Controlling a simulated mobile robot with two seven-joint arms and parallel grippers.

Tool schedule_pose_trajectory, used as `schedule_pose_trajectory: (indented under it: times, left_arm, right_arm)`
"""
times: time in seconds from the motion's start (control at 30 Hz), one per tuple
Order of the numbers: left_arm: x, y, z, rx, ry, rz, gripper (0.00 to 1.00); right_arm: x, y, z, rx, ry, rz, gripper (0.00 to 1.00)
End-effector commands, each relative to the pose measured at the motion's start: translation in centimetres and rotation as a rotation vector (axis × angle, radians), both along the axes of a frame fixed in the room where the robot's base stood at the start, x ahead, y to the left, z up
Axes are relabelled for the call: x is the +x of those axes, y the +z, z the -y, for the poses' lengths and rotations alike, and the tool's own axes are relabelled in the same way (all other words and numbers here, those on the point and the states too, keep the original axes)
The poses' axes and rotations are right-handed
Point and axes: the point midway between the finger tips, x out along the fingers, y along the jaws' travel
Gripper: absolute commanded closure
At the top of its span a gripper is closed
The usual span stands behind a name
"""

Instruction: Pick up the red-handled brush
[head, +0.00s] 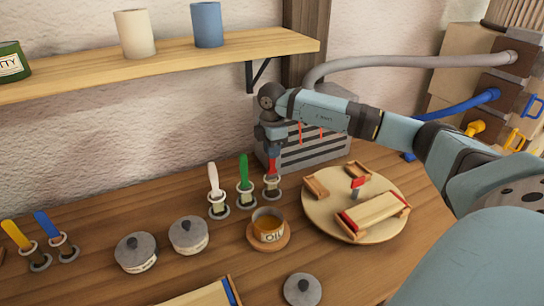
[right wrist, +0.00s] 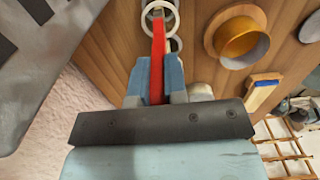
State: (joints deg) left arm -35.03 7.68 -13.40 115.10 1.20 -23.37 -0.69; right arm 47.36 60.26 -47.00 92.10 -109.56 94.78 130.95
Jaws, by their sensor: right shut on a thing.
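The red-handled brush (head: 272,166) stands upright in its ring holder (head: 271,194), at the right end of a row with a green-handled brush (head: 244,170) and a white-handled brush (head: 213,177). My right gripper (head: 272,148) comes down from above and is shut on the top of the red handle. In the right wrist view the red handle (right wrist: 158,45) runs between the two fingers (right wrist: 156,82) toward a pale ring. The fingers hide part of the handle, and the bristles are hard to make out. My left gripper is not in view.
A grey slatted box (head: 310,148) stands close behind the gripper. A cup of oil (head: 268,228) is just in front of the brush. A round board (head: 320,214) with wooden parts lies to the right. A wall shelf (head: 160,66) hangs at upper left.

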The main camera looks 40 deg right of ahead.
Motion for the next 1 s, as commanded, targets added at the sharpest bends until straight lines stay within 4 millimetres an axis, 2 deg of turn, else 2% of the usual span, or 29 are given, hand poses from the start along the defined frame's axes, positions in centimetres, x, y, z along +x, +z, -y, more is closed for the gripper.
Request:
schedule_pose_trajectory:
  times: [0.27, 0.47, 0.8, 1.0]
  left_arm:
    - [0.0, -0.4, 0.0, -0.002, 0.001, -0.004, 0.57]
    - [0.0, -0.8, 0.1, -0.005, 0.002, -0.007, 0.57]
    - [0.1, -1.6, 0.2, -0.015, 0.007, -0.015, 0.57]
    - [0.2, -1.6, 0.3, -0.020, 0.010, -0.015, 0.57]
  right_arm:
    - [0.1, 5.1, 0.0, 0.000, -0.001, 0.004, 1.00]
    - [-4.0, 4.9, -1.1, -0.003, 0.002, -0.002, 1.00]
    - [-11.9, 4.8, -3.7, -0.004, 0.003, -0.002, 1.00]
    - [-15.2, 4.9, -4.7, -0.002, 0.002, -0.002, 1.00]
